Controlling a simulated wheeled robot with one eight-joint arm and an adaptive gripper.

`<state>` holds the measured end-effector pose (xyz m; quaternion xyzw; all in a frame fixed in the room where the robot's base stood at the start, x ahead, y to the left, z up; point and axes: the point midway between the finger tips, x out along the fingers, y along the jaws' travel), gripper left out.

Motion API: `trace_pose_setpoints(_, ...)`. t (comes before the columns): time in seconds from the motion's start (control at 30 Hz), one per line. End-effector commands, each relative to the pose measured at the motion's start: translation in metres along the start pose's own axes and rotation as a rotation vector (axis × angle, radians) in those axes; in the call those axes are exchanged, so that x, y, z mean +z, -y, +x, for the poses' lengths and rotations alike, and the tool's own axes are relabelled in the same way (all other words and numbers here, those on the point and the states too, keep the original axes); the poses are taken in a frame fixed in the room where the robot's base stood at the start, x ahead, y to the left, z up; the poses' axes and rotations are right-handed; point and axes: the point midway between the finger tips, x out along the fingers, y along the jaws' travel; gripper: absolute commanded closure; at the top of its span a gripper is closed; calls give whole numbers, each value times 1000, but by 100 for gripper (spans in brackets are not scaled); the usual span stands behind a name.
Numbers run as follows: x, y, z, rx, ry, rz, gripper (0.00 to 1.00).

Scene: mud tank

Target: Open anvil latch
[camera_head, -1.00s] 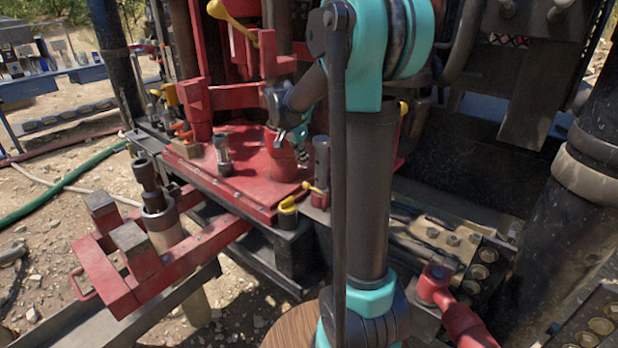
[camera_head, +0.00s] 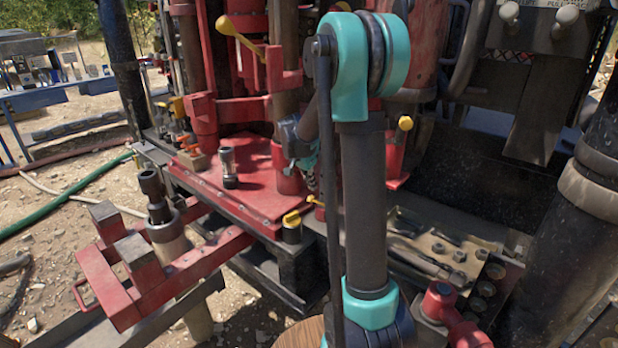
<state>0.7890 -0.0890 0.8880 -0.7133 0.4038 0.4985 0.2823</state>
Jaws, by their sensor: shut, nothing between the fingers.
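I cannot tell for sure which part is the anvil latch. A long yellow-tipped lever (camera_head: 240,38) slants across the red upright guides of the rig, upper left of centre. A shorter yellow-knobbed lever (camera_head: 405,124) stands right of my arm. A small yellow handle (camera_head: 291,218) sits at the front edge of the red deck plate (camera_head: 255,195). My gripper (camera_head: 294,148) is shut and empty, above the deck beside a red post. My own arm hides much of it and the area behind. It appears apart from the long lever.
A red forked frame (camera_head: 135,290) juts out at the lower left, near a dark threaded rod piece (camera_head: 155,195). A metal cylinder (camera_head: 229,167) stands on the deck. A thick black pipe (camera_head: 590,190) blocks the right. Gravel ground with a green hose (camera_head: 70,205) lies left.

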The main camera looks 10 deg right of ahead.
Motion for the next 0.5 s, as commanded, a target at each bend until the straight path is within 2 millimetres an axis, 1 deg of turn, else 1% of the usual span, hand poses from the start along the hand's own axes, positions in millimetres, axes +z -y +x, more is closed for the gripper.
trace_pose_setpoints(0.03,0,0,8,0,0,1,100)
trace_pose_setpoints(0.1,0,0,18,0,0,0,100)
trace_pose_setpoints(0.2,0,0,28,1,0,1,100)
trace_pose_setpoints(0.33,0,0,34,0,0,0,100)
trace_pose_setpoints(0.5,0,0,36,0,0,0,100)
